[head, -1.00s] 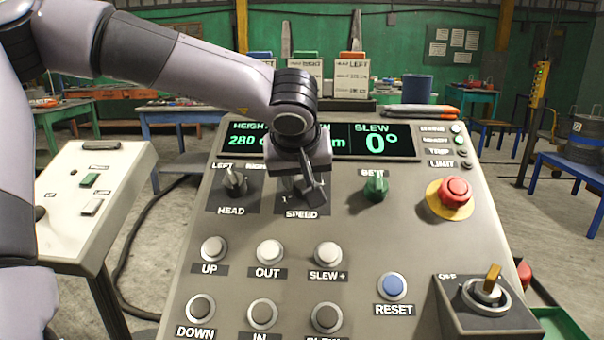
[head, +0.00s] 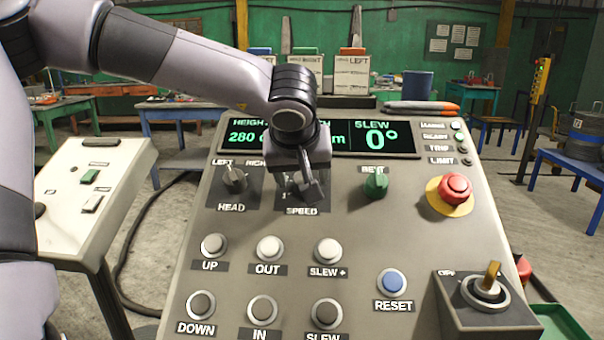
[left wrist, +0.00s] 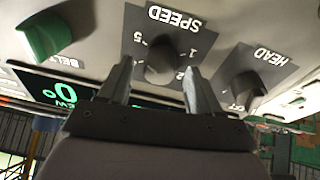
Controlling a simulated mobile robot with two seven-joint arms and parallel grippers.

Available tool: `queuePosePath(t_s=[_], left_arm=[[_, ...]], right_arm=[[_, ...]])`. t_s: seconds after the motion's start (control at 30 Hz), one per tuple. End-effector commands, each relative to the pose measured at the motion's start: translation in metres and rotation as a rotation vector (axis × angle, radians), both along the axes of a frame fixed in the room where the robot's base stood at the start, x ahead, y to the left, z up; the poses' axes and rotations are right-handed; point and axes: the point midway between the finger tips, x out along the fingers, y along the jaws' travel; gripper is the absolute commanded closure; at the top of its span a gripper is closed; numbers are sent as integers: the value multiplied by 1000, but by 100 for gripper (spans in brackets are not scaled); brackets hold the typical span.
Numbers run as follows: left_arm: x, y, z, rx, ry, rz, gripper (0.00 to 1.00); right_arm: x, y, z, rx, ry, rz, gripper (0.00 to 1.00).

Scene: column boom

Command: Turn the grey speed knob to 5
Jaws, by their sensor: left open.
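The grey speed knob (left wrist: 160,68) sits on its dark label plate marked SPEED, with the numbers 1, 2 and 5 readable in the left wrist view, which shows the panel upside down. Where the knob points I cannot tell. My left gripper (left wrist: 158,82) is open, with one finger on each side of the knob; whether either finger touches it I cannot tell. In the head view my left gripper (head: 305,188) covers the knob, and only part of the SPEED plate (head: 302,211) shows. My right gripper is not in view.
The head knob (head: 235,180) is left of the speed plate and the green belt knob (head: 376,184) right of it. A red emergency button (head: 455,188), a key switch (head: 487,285) and several push buttons share the panel. The display (head: 385,140) reads SLEW 0°.

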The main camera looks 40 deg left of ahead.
Motion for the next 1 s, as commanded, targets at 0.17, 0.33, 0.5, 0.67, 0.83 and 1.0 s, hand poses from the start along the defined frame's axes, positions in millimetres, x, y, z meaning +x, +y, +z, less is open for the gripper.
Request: queuePosePath(t_s=[0.17, 0.33, 0.5, 0.67, 0.83, 1.0], left_arm=[[-11, -9, 18, 1, -5, -2, 36], [-25, -20, 40, 2, -4, -2, 36], [-34, -27, 52, 1, -2, -2, 36], [-36, -28, 54, 1, 0, -1, 36], [-36, -28, 54, 1, 0, -1, 36], [-36, -28, 54, 1, -1, -1, 36]], right_arm=[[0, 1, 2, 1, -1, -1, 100], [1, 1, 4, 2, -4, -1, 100], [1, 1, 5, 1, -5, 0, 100], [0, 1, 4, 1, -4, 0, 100], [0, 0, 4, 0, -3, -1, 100], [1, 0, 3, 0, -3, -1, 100]])
